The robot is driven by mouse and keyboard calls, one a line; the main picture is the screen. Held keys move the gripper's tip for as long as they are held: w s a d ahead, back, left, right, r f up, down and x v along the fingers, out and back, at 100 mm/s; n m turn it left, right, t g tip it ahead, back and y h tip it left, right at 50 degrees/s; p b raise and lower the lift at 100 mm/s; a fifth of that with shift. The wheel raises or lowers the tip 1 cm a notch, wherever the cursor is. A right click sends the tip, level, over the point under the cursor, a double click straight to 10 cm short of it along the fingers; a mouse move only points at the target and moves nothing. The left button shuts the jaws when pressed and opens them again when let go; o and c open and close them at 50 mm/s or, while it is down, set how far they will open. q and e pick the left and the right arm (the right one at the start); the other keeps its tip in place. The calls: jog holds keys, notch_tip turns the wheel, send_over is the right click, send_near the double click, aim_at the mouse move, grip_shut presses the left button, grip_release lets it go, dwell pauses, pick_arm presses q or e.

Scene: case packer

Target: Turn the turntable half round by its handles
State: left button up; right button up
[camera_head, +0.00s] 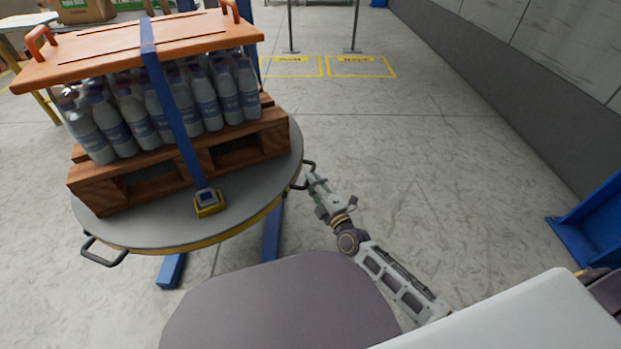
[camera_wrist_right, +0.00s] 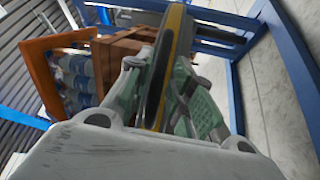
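The round grey turntable (camera_head: 150,232) with a yellow-edged rim stands at the left in the head view; its rim also shows in the right wrist view (camera_wrist_right: 163,70). One black handle (camera_head: 101,254) sticks out at its front left and is free. Another black handle (camera_head: 309,166) is on its right side. My right gripper (camera_head: 314,182) is at this right handle. In the wrist view its green-padded fingers (camera_wrist_right: 165,85) stand apart on either side of the rim's line; their contact with the handle is hidden. My left gripper does not show.
A wooden pallet (camera_head: 92,194) on the turntable bears bottles (camera_head: 160,112) under an orange top board (camera_head: 105,50), held by a blue strap (camera_head: 174,108). A blue stand (camera_head: 272,232) is underneath. A blue frame (camera_head: 592,222) stands at right. The floor between is clear.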

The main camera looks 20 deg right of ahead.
jog(key=shift+b+x, duration=0.45)
jog(key=shift+x, duration=1)
grip_shut()
